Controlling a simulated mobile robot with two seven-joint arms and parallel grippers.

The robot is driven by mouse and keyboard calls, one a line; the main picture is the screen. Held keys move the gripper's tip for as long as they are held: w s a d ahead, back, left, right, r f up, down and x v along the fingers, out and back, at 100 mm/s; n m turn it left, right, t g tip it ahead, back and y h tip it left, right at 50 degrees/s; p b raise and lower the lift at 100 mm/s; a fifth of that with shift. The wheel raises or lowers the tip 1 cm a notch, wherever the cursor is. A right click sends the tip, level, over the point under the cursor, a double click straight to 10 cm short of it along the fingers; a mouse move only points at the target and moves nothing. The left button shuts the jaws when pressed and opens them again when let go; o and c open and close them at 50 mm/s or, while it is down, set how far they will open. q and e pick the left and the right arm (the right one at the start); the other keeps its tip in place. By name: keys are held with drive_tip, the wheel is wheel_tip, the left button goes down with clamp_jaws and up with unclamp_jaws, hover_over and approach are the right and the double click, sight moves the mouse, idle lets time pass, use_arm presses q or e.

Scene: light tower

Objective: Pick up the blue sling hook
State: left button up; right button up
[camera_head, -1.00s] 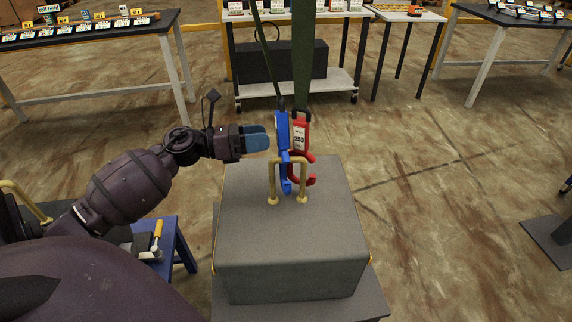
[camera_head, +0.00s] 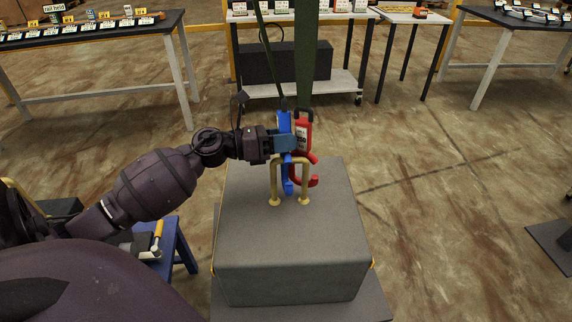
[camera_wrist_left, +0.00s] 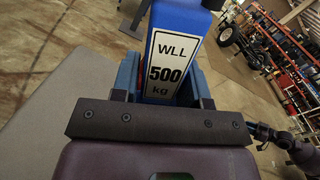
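The blue sling hook (camera_head: 284,122) hangs upright from a dark sling above the grey block, its lower end behind the yellow handle (camera_head: 290,157). My left gripper (camera_head: 285,143) is at the hook's body, coming from the left. In the left wrist view the hook's blue body (camera_wrist_left: 190,18), with a white "WLL 500 kg" label, lies between my two blue fingers (camera_wrist_left: 165,88). I cannot tell whether both fingers press on it. A red hook (camera_head: 303,132) hangs just right of the blue one. My right gripper is not in view.
The grey block (camera_head: 290,250) stands below the hooks, with the yellow handle on its top. A green strap (camera_head: 304,60) hangs behind them. A blue stool (camera_head: 180,245) stands at the left. Tables with labelled items line the back. The floor at right is mostly clear.

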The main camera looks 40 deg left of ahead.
use_arm(q)
drive_tip(key=c, duration=0.6)
drive_tip(key=shift+r, duration=0.15)
